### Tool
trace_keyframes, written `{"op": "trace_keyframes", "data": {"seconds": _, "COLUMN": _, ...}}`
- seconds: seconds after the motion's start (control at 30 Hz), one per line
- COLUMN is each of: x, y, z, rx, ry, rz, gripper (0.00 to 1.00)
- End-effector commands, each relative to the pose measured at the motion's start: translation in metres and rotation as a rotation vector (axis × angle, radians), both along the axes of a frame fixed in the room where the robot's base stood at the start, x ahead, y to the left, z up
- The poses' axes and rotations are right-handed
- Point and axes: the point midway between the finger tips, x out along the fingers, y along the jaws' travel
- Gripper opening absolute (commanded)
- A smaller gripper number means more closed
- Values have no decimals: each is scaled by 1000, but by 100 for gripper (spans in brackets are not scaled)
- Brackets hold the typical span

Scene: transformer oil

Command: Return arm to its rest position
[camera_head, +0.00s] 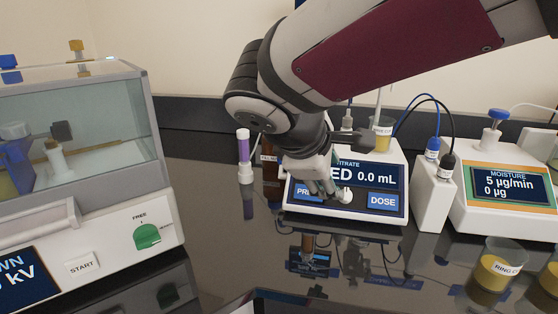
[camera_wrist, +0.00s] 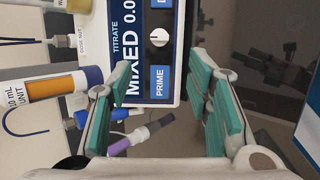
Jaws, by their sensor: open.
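My gripper (camera_head: 322,183) hangs in front of the titrator (camera_head: 398,172), with my arm reaching in from the upper right. It covers part of the titrator's screen and PRIME button in the head view. In the wrist view my gripper (camera_wrist: 152,75) has its green-padded fingers spread with nothing between them. The titrator's panel (camera_wrist: 135,65) lies beyond the fingertips and reads MIXED and 0.0 mL. Its white knob (camera_head: 345,195) is just right of the fingers in the head view; it also shows in the wrist view (camera_wrist: 159,37). Whether the fingers touch the panel is unclear.
A glass-lidded tester (camera_head: 80,130) with a green switch stands at the left. A purple-and-white tube (camera_head: 244,160) stands left of my gripper. The dark glossy bench is clear in the front middle.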

Motion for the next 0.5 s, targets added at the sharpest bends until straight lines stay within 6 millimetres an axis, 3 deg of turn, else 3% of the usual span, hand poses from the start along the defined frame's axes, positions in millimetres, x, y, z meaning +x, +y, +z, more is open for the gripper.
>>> {"op": "trace_keyframes", "data": {"seconds": 0.13, "x": -7, "y": -9, "z": 0, "rx": 18, "ry": 2, "rz": -34, "gripper": 46}}
{"op": "trace_keyframes", "data": {"seconds": 0.23, "x": -31, "y": -32, "z": -2, "rx": 80, "ry": 12, "rz": -141, "gripper": 46}}
{"op": "trace_keyframes", "data": {"seconds": 0.4, "x": -111, "y": -80, "z": -18, "rx": 295, "ry": 41, "rz": -462, "gripper": 46}}
{"op": "trace_keyframes", "data": {"seconds": 0.5, "x": -156, "y": -90, "z": -31, "rx": 432, "ry": 59, "rz": -637, "gripper": 46}}
